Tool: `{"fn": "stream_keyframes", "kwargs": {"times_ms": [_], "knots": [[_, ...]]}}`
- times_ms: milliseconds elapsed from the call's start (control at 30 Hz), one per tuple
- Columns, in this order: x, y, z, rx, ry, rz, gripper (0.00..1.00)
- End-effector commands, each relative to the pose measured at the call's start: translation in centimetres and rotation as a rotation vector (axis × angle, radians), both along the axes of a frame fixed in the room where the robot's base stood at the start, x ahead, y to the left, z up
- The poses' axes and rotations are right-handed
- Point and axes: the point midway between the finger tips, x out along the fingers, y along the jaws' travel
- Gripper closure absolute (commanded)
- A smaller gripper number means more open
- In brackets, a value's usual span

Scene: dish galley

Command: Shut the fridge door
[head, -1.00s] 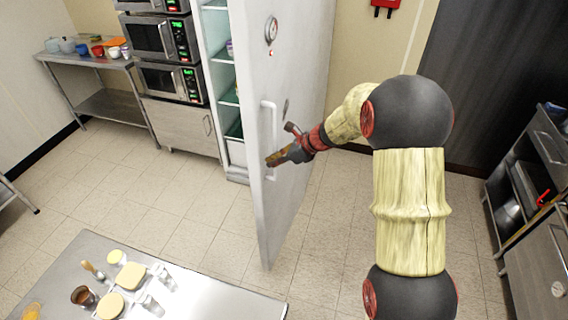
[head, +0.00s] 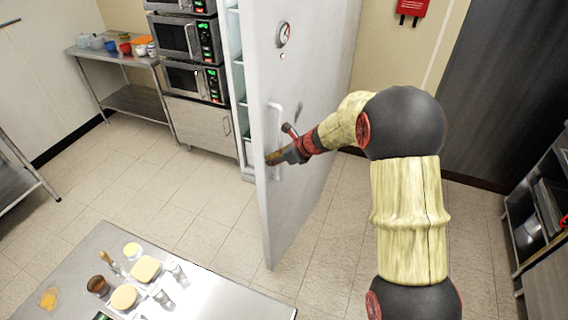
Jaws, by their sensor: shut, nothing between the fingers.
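The white fridge door (head: 300,80) stands open in the middle of the head view, swung out toward me. It has a round dial near its top and a vertical white handle (head: 277,118). Part of the fridge interior with its shelves (head: 239,90) shows as a narrow strip left of the door. My gripper (head: 272,160) is shut and empty. It is at the lower part of the handle, by the door's near edge. I cannot tell whether it touches the door or handle.
Microwaves (head: 195,82) stand on a cabinet left of the fridge. A steel rack (head: 535,225) is at the right. Tiled floor is open at left.

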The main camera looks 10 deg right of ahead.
Motion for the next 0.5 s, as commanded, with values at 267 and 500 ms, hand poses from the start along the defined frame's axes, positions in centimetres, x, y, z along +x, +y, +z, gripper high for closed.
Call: {"fn": "stream_keyframes", "kwargs": {"times_ms": [267, 500], "knots": [[4.3, 5.4, 0.2, 0.0, 0.002, -0.096, 1.0], [7.5, 8.5, 0.3, 0.0, 0.0, -0.166, 1.0]]}}
